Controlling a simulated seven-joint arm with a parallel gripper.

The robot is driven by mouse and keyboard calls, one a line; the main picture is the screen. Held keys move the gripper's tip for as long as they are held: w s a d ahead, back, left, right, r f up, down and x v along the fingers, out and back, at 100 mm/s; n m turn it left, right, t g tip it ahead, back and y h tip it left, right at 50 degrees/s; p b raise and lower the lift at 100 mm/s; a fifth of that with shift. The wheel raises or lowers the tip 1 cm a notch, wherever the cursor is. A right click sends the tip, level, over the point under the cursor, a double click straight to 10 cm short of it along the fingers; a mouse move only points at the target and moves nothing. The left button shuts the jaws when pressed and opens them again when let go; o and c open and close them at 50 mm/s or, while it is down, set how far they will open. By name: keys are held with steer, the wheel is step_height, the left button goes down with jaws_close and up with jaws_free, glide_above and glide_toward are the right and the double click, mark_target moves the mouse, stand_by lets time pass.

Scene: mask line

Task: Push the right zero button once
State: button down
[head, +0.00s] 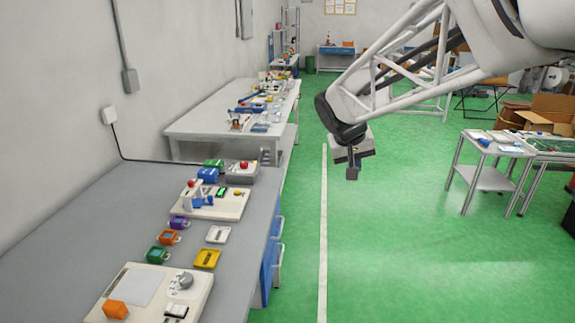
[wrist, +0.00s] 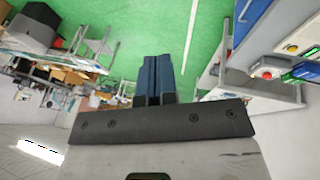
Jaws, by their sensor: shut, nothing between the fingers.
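My gripper (head: 352,172) hangs over the green floor, right of the grey workbench and well apart from it. In the wrist view its two dark blue fingers (wrist: 158,78) are together with nothing between them. On the bench stands a pale board (head: 230,207) with a blue device, a small green display (head: 221,192) and a yellow button (head: 237,193). Behind it is a grey box with a red button (head: 243,165); a red button also shows at the right of the wrist view (wrist: 267,73). Markings are too small to read, so I cannot tell which button is the right zero button.
Nearer on the grey bench (head: 62,231) are small orange, purple and green devices, a yellow tray (head: 206,258), and a board (head: 140,310) with a knob and orange block. A second white table (head: 200,122) stands behind. Open floor (head: 390,260) lies below my gripper.

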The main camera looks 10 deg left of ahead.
steer(key=w+a+f+t, duration=0.1)
steer(key=w+a+f, duration=0.1)
steer(key=w+a, duration=0.8)
steer(key=n+t, duration=0.4)
glide_above(237, 193)
steer(key=w, duration=0.1)
step_height(237, 193, down, 17)
steer(key=shift+a+f, duration=0.15)
steer(key=shift+a, duration=0.25)
steer(key=shift+f, duration=0.15)
steer(key=shift+f, duration=4.25)
